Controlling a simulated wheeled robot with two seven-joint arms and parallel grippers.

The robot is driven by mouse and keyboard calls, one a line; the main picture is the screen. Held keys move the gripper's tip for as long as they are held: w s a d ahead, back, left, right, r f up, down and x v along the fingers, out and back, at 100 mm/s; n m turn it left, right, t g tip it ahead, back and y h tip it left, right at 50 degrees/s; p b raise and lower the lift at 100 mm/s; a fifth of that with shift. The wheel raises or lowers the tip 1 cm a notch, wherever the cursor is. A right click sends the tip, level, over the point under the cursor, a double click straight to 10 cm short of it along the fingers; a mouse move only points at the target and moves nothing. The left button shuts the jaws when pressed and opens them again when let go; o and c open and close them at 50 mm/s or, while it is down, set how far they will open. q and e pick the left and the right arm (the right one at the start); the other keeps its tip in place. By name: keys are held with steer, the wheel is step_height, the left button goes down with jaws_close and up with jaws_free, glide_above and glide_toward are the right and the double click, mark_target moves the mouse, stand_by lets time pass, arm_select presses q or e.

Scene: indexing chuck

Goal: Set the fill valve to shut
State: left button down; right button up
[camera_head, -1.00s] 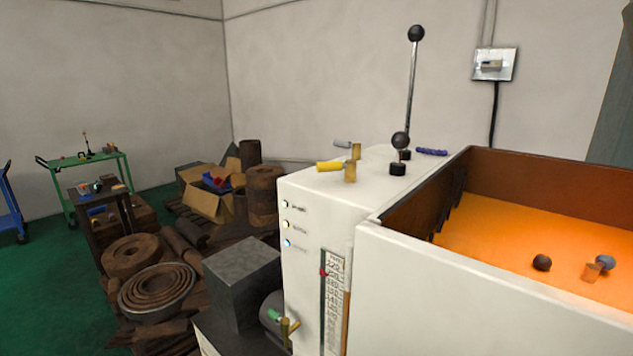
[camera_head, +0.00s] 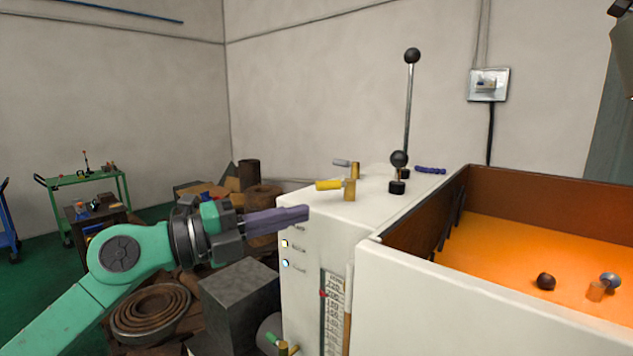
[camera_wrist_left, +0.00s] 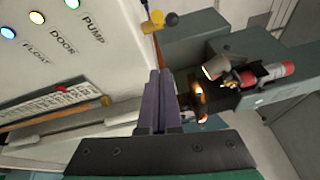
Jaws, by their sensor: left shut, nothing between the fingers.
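Two small lever valves stand on the white machine's top: one with a yellow handle (camera_head: 328,185) on a brass body, and a grey-handled one (camera_head: 341,162) just behind it. Both handles point left. A green-handled brass valve (camera_head: 271,338) sits low on the machine's front, cut by the picture's bottom edge. I cannot read which is the fill valve. My left gripper (camera_head: 306,213) is shut and empty, its tips in front of the machine's upper left corner, below the yellow handle. The fingers (camera_wrist_left: 160,78) are together in the left wrist view. My right gripper is not seen.
The white machine (camera_head: 480,305) has an open orange-lit tank at right. A grey block (camera_head: 240,300) and rusty scrap lie below my left arm. Indicator lights (camera_wrist_left: 37,17) and a scale mark the front panel.

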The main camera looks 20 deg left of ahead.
mark_target(314, 207)
arm_select(q)
steer(key=w+p, duration=0.2)
steer(key=w+d+r+p, duration=0.1)
steer(key=w+p, duration=0.1)
steer(key=w+d+p, duration=0.1)
steer(key=w, duration=0.1)
steer(key=shift+w+d+r+p, duration=0.15)
steer(key=shift+w+p, duration=0.25)
steer(key=shift+w+a, duration=0.25)
steer(key=shift+w, duration=0.05)
steer(key=shift+s, duration=0.1)
steer(key=shift+w+a+m+g+h, duration=0.3)
steer(key=shift+a+m+g+h, duration=0.05)
steer(key=shift+m+g+h, duration=0.4)
